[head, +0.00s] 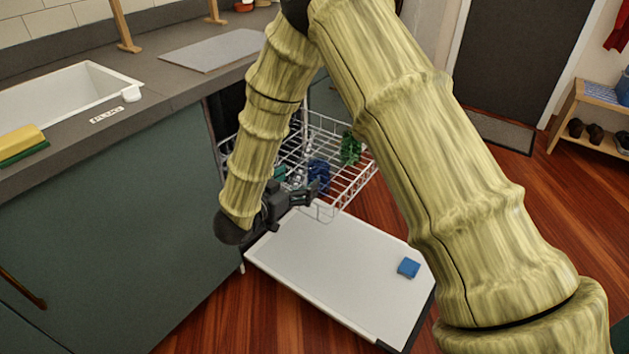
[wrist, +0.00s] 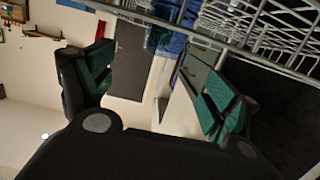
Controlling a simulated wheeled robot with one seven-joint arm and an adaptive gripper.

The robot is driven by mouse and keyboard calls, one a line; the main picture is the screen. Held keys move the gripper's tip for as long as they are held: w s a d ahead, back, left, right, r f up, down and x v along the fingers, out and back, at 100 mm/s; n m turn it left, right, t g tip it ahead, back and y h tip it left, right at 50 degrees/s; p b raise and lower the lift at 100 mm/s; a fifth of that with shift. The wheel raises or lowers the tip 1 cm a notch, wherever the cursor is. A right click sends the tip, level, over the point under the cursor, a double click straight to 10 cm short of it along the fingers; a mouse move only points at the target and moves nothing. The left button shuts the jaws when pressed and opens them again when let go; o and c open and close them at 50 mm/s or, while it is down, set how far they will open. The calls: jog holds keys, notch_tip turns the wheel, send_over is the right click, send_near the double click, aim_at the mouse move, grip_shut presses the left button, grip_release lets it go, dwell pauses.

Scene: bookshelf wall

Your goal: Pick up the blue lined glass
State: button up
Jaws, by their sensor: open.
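A dark blue glass (head: 318,172) stands in the white wire rack of the open dishwasher in the head view. Its lines are too small to make out. In the wrist view a blue shape (wrist: 167,42) shows behind the rack wire, beyond the fingers; it may be this glass. My gripper (head: 308,192) is at the near edge of the rack, just in front of and below the blue glass, and partly covers it. In the wrist view my gripper (wrist: 155,75) is open with its two green-padded fingers apart and nothing between them.
The rack (head: 345,190) also holds a green glass (head: 350,148), a teal item (head: 280,173) and clear glassware. The lowered dishwasher door (head: 335,265) carries a small blue block (head: 408,267). A counter with a sink (head: 65,95) is at left. Wooden floor is open at right.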

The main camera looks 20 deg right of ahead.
jog(key=x, duration=0.5)
jog(key=shift+w+d+b, duration=0.15)
jog(key=shift+d+b, duration=0.05)
jog(key=shift+b, duration=0.15)
jog(key=shift+b+x, duration=0.6)
jog(key=shift+x, duration=2.05)
jog(key=shift+w+a, duration=0.1)
jog(key=shift+a, duration=0.05)
jog(key=c, duration=1.3)
notch_tip(320, 180, up, 10)
jog(key=shift+r+p, duration=0.2)
jog(key=shift+p, duration=1.05)
notch_tip(320, 180, up, 8)
jog(key=p, duration=0.7)
send_over(314, 168)
jog(key=x, duration=0.2)
jog(key=shift+w+r, duration=0.1)
jog(key=shift+r, duration=0.1)
